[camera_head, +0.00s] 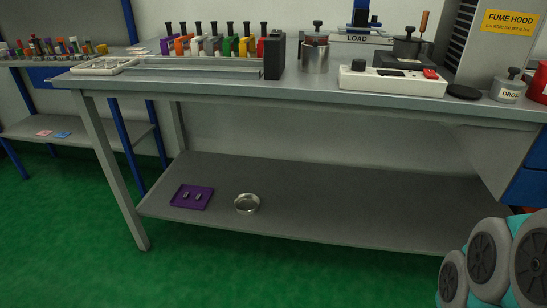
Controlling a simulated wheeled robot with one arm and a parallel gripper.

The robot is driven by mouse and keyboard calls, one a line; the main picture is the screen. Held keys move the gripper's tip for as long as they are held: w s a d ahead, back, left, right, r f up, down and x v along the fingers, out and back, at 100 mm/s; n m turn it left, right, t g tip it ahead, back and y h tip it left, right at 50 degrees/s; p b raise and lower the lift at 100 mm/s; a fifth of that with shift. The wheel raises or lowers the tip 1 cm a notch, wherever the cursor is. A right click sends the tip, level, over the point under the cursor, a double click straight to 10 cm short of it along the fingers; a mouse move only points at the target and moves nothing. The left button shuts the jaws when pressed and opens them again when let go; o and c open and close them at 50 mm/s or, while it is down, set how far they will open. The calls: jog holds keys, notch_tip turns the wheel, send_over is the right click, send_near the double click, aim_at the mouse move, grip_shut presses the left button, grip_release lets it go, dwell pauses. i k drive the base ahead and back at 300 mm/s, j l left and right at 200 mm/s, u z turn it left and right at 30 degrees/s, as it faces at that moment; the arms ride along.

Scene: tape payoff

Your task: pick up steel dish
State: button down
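The steel dish (247,204) is a small round shallow metal dish. It sits upright on the grey lower shelf of the workbench, near the shelf's front edge, just right of a purple tray. It looks empty, though its inside is small in the picture. My gripper is not in view. Grey and teal rounded parts at the lower right look like my own arm, far to the right of the dish and apart from it.
The lower shelf (340,213) is clear right of the dish. The bench top (215,83) hangs above, crowded with bottles, a power strip (393,82) and pots. A bench leg (112,175) stands at left. Green floor in front is free.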

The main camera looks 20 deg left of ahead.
aim_at(245, 204)
jog(key=u, duration=1.1)
